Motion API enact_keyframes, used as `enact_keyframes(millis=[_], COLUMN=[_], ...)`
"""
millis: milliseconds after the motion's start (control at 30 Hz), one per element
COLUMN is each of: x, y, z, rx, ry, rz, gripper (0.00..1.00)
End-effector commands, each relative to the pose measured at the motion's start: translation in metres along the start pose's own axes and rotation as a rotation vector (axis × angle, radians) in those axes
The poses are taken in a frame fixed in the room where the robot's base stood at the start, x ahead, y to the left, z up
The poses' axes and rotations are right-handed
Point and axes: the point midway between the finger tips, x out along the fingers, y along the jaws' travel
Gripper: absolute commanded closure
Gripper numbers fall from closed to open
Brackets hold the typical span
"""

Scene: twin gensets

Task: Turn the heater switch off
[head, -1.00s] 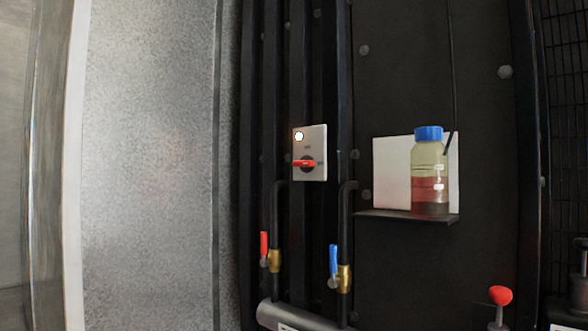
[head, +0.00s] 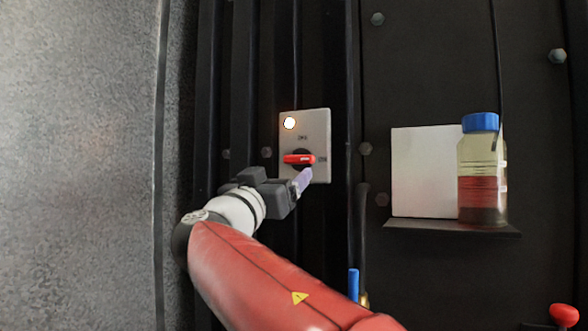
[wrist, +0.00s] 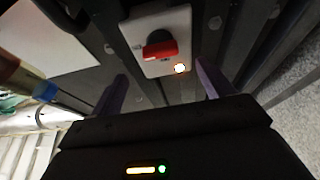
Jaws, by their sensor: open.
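The heater switch is a pale plate (head: 322,128) with a red handle (head: 298,158) and a lit round lamp (head: 289,123) at its upper left. The handle lies horizontal in the head view; the small lettering above and right of it is too small to read surely. In the wrist view the red handle (wrist: 160,47) is ahead of the fingers, with the lamp (wrist: 181,68) glowing. My gripper (head: 303,180) is just below the handle in the head view, near the plate's lower edge. In the wrist view my gripper (wrist: 162,86) is open and empty, its fingers apart from the handle.
Dark vertical pipes (head: 240,90) run behind the switch. Right of it, a shelf (head: 440,228) holds a blue-capped bottle (head: 482,180) of yellow and red liquid before a white panel (head: 422,170). A blue valve lever (head: 353,284) is below. A grey wall (head: 80,150) is at left.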

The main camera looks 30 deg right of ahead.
Motion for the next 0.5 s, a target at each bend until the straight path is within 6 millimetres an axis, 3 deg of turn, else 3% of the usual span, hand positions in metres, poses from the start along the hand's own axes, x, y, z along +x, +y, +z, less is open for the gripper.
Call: enact_keyframes(millis=[500], x=[0.071], y=[0.000], z=[-0.003], rx=[0.000], ry=[0.004], rz=[0.001], gripper=[0.20])
